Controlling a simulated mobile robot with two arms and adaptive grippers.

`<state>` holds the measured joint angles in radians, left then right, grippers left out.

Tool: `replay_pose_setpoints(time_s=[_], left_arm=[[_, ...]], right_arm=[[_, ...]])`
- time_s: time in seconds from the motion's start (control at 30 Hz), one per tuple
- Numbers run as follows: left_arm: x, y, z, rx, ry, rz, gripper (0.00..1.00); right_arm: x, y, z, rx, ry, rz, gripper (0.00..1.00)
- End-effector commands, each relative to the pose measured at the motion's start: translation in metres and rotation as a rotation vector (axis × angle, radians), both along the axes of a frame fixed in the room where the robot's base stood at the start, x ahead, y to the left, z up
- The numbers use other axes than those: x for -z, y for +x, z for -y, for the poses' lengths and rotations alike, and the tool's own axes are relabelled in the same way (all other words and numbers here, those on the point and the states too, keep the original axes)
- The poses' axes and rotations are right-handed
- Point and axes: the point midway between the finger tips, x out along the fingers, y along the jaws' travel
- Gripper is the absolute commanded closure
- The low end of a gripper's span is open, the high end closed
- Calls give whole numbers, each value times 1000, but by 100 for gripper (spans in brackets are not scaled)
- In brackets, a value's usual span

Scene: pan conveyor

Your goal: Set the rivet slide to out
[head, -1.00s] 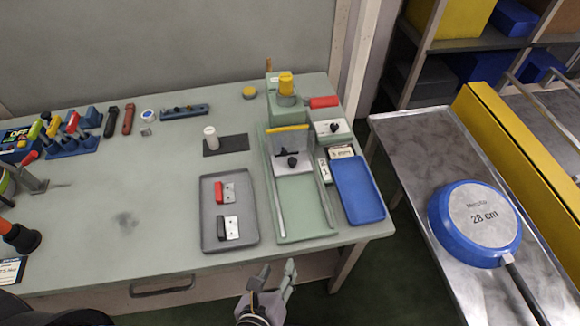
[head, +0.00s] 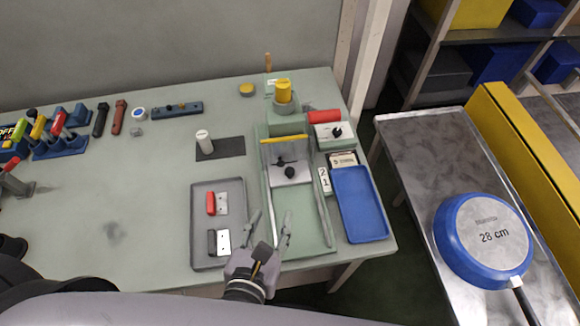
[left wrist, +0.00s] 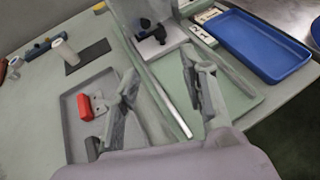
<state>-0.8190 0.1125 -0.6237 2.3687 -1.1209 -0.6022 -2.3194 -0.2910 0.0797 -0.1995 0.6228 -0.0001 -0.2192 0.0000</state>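The green rivet station (head: 306,240) stands at the right of the bench, with two long rails. Its slide (head: 292,180) is a pale plate with black knobs (head: 289,172), near the far end of the rails, behind a clear guard with a yellow top edge. In the left wrist view the slide (left wrist: 165,50) is at the top centre. My left gripper (head: 269,218) is open and empty over the near end of the station, nearer the front edge than the slide. Its spread fingers also show in the left wrist view (left wrist: 167,78). My right gripper is not in view.
A grey tray (head: 217,262) with red and black handled parts lies left of the station, a blue tray (head: 360,205) right of it. A red handle (head: 323,117) and a dial box (head: 333,135) are behind. A blue pan (head: 482,240) lies upside down at right.

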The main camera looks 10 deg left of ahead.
Motion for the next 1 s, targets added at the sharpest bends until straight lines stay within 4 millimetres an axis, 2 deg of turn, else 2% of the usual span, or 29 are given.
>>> replay_pose_setpoints(time_s=[0.13, 0.37, 0.7, 0.83, 1.0], left_arm=[[6, 22, 1, -1, -1, 3, 60], [27, 69, 5, -2, -2, 2, 60], [54, 131, 11, -1, -4, 0, 60], [61, 145, 11, -1, -3, -1, 60], [65, 152, 13, 0, -4, -1, 60]], right_arm=[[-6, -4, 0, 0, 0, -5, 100], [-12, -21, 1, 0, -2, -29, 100], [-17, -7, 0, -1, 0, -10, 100], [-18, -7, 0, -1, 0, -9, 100], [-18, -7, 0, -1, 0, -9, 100]])
